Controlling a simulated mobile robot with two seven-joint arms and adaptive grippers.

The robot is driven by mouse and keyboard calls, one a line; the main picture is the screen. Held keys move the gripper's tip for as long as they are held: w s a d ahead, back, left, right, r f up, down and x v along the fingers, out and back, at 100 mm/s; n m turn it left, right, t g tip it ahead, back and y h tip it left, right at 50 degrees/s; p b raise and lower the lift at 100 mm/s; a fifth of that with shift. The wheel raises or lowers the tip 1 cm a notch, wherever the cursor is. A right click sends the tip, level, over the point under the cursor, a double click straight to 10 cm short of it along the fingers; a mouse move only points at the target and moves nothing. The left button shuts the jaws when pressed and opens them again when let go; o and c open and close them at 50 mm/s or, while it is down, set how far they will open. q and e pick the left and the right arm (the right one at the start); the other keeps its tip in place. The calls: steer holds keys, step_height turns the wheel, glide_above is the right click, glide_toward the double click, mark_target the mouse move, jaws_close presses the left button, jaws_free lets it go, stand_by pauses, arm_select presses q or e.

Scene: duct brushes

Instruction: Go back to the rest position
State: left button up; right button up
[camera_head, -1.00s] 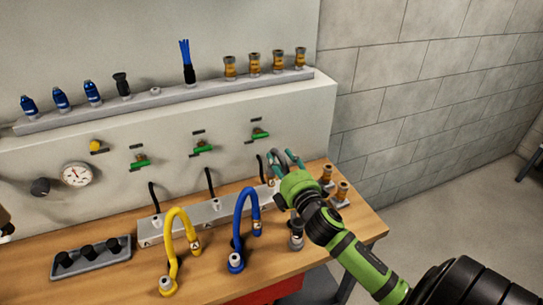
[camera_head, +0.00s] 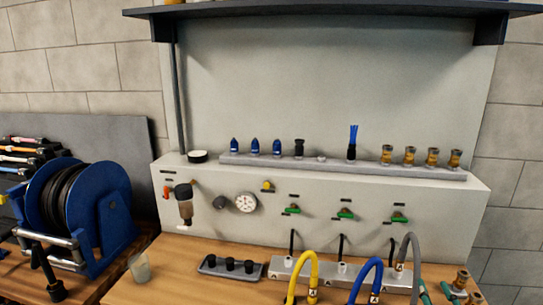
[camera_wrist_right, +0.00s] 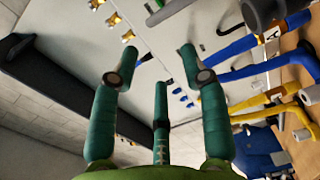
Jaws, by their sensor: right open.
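My right gripper (camera_head: 424,292) shows only as bits of green at the bottom right of the head view, beside the grey hose (camera_head: 413,258). In the right wrist view its green fingers (camera_wrist_right: 158,68) are spread, with nothing between them. The grey hose arches at the right end of the metal port block (camera_head: 333,279). A yellow hose (camera_head: 306,265) and a blue hose (camera_head: 370,276) arch in front of that block; their lower ends are cut off by the frame. My left gripper is not in view.
A shelf rail (camera_head: 352,168) holds blue-tipped fittings, a blue brush (camera_head: 352,140) and brass fittings (camera_head: 410,156). A dark overhead shelf (camera_head: 330,13) juts above. A blue hose reel (camera_head: 90,205) and a cup (camera_head: 139,268) stand at left. A grey tray (camera_head: 230,267) holds black plugs.

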steer(key=s+a+f+m+g, duration=0.6)
steer(key=s+f+m, duration=0.15)
steer(key=f, duration=0.35)
steer(key=s+a+f+m+g+y, duration=0.2)
steer(key=s+a+f+m+g, duration=0.15)
steer(key=s+a, duration=0.4)
steer(key=s+a+f+m+g+y, duration=0.25)
steer(key=s+a+g, duration=0.2)
steer(key=s, duration=0.65)
step_height(320, 180, down, 24)
steer(key=s+n+g, duration=0.1)
steer(key=s, duration=0.1)
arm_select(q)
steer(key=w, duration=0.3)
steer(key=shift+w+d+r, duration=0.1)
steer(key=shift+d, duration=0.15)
arm_select(e)
steer(key=s+d+f+g, duration=0.1)
steer(key=s+d+f, duration=0.1)
steer(key=s+f, duration=1.2)
steer(key=shift+s+d, duration=0.3)
steer(key=shift+s, duration=0.65)
steer(key=shift+f, duration=0.1)
